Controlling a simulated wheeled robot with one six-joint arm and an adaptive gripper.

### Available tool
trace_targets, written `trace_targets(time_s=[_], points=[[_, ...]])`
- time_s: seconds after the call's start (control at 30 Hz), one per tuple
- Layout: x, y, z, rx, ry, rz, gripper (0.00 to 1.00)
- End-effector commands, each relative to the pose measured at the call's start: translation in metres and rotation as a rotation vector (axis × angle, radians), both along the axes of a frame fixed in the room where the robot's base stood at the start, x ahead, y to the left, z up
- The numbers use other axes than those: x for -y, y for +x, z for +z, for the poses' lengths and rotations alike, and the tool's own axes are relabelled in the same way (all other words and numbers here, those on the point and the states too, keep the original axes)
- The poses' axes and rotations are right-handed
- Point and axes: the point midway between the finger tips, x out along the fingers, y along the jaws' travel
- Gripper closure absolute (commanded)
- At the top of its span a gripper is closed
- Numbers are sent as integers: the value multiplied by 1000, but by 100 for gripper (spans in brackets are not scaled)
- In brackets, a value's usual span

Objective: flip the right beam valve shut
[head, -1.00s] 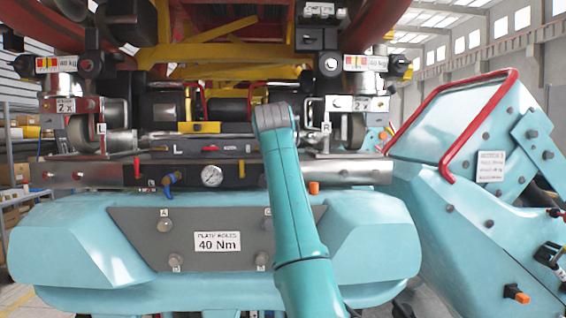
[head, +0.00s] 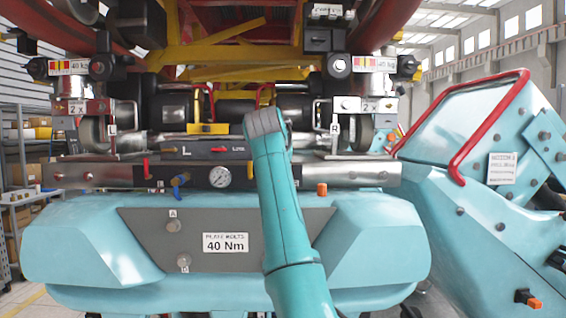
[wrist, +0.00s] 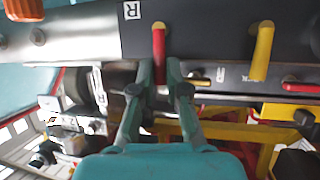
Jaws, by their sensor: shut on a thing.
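In the wrist view, a red lever (wrist: 159,45) hangs from a dark beam strip (wrist: 205,35) beside a white R label (wrist: 132,10). My gripper (wrist: 160,68) has its two teal fingers around the lever's free end, shut on it. The lever stands about upright in this picture, lined up with the fingers. I cannot tell the lever's full angle from there.
A yellow lever (wrist: 262,50) and a small red handle (wrist: 302,87) are close by in the wrist view. In the head view, a pressure gauge (head: 220,177), a blue lever (head: 180,181) and an orange knob (head: 321,189) sit along the metal bar. A red rail (head: 487,125) stands at the right.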

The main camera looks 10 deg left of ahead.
Motion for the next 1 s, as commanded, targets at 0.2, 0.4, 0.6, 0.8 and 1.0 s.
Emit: trace_targets(time_s=[0.2, 0.4, 0.6, 0.8, 1.0], points=[[0, 0, -1, -1, 0, 1, 61], [0, 0, 0, 0, 0, 1, 61], [0, -11, 5, 2, 1, 2, 61], [1, -39, 17, 3, 2, 2, 61], [4, -74, 31, 3, 2, 2, 61]])
